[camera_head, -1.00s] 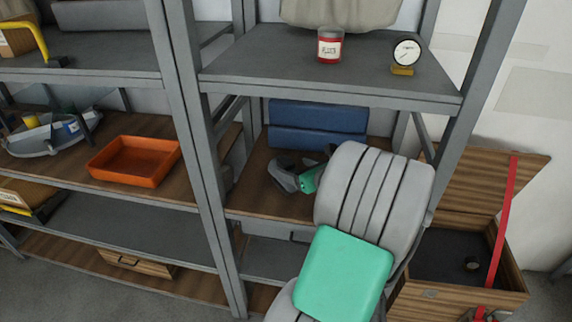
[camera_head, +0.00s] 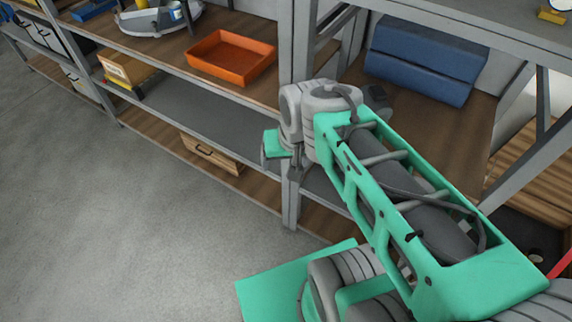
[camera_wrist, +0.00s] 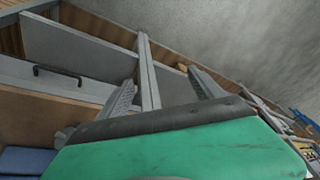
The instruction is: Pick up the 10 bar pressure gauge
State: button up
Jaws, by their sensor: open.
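A gauge with a brass-coloured base (camera_head: 552,14) stands on the upper shelf at the top right edge of the head view. Its dial is mostly cut off by the frame, so its marking cannot be read. My gripper (camera_wrist: 162,90) is open and empty in the wrist view, its two fingers apart in front of a shelf upright. In the head view it is at the end of my green and grey arm, left of the upright, well below and left of the gauge. The gauge is not seen in the wrist view.
Grey rack uprights (camera_head: 290,200) and shelf edges stand close to my arm. An orange tray (camera_head: 232,55) and a blue padded block (camera_head: 425,58) lie on the wooden shelves. The floor (camera_head: 130,220) at left is clear.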

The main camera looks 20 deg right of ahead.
aim_at(534, 255)
jog(key=z, duration=4)
jog(key=k, duration=1.15)
jog(key=z, duration=1)
jog(key=i, duration=0.6)
jog(key=u, duration=0.6)
jog(key=i, duration=1.45)
jog(key=u, duration=1.65)
jog(key=i, duration=0.85)
jog(key=u, duration=1.05)
